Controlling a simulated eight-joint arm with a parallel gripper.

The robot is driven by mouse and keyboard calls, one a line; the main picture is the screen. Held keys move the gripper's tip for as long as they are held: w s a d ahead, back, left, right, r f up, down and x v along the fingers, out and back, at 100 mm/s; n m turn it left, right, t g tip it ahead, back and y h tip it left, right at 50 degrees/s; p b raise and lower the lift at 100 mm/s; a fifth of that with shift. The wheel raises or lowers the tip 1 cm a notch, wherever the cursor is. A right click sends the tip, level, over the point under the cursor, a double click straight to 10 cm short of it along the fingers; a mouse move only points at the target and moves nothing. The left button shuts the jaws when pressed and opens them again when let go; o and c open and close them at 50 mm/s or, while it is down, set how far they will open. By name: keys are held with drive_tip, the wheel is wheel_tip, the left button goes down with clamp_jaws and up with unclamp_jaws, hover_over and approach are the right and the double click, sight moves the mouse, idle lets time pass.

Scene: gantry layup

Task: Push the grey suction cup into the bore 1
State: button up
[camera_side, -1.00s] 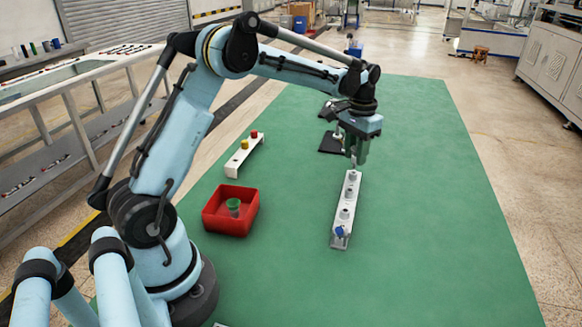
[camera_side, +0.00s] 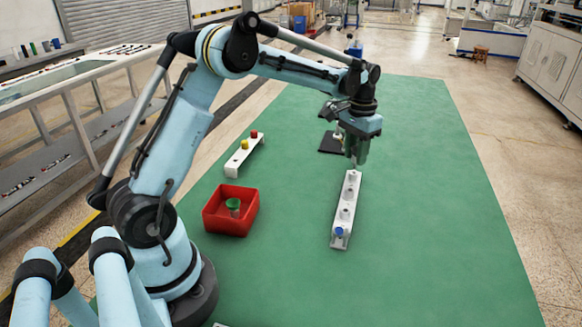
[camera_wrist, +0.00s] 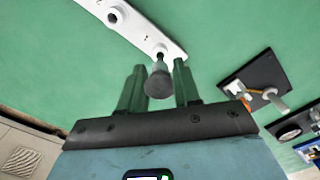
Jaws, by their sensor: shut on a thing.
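The grey suction cup (camera_wrist: 159,82) is between the two green fingers of my gripper (camera_side: 355,163) in the wrist view; the gripper is shut on it. Its narrow end points at a hole near the end of the white bar (camera_wrist: 140,30). I cannot tell whether it is in the hole or just above it. In the side view the white bar (camera_side: 341,222) lies lengthwise on the green mat, with my gripper over its far end, hiding the cup. Several raised bores run along the bar. A blue piece (camera_side: 339,231) sits at its near end. I see no bore numbers.
A red bin (camera_side: 222,225) holding a green cup (camera_side: 233,205) stands left of the bar. A white rack (camera_side: 240,163) with yellow and red pieces stands behind it. A black plate (camera_side: 331,143) with a post lies beyond my gripper. The mat right of the bar is clear.

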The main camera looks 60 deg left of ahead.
sight(355, 156)
drive_tip(key=shift+f, duration=1.55)
drive_tip(key=o, duration=1.1)
drive_tip(key=shift+r, duration=0.1)
wheel_tip(355, 156, up, 12)
drive_tip(key=shift+f, duration=0.1)
